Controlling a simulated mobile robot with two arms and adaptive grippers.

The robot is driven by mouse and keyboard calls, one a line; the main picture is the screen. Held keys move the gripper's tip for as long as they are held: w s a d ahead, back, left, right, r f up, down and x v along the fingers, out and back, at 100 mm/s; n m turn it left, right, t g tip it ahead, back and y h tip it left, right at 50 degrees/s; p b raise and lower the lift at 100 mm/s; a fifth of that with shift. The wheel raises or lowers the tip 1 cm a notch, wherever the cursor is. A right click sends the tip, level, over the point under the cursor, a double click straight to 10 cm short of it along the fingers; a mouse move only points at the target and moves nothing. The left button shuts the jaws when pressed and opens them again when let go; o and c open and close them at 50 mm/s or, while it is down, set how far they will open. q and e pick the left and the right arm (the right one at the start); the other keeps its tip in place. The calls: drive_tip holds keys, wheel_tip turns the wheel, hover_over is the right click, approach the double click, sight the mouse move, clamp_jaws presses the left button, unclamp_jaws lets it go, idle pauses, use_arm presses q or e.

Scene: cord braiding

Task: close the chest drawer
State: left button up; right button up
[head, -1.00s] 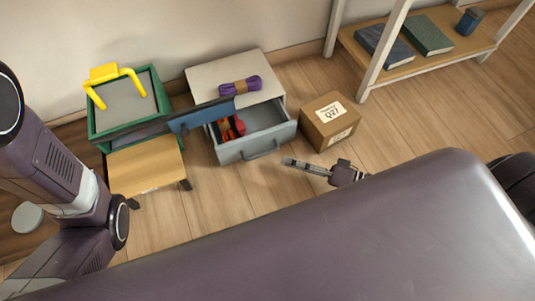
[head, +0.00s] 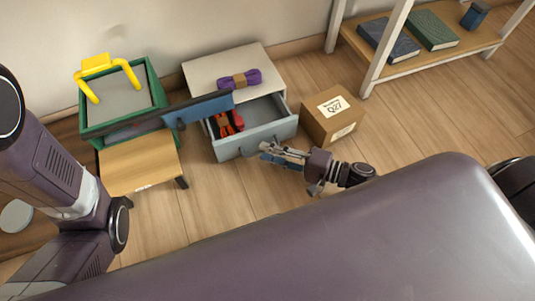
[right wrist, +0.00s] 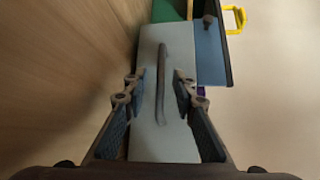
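The pale grey chest (head: 215,75) stands against the wall with its drawer (head: 227,149) pulled out. A red-orange cord bundle (head: 228,123) lies in the drawer, and a purple cord bundle (head: 240,79) lies on the chest top. My right gripper (head: 268,155) is at the drawer front, near its handle. In the right wrist view, my right gripper (right wrist: 157,85) is open, with its fingers on either side of the long dark handle (right wrist: 162,75) over the drawer front (right wrist: 150,140). Whether it touches is unclear. My left gripper is out of view; only arm links show.
A green-framed box (head: 150,85) with a yellow handle (head: 97,65) and a wooden stool (head: 140,165) stand left. A blue panel (head: 205,110) reaches toward the chest. A cardboard box (head: 330,118) stands close right, a shelf (head: 410,55) beyond. Floor in front is partly clear.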

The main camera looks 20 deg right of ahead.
drive_tip(key=shift+w+a, duration=0.3)
drive_tip(key=shift+c, duration=0.2)
clamp_jaws()
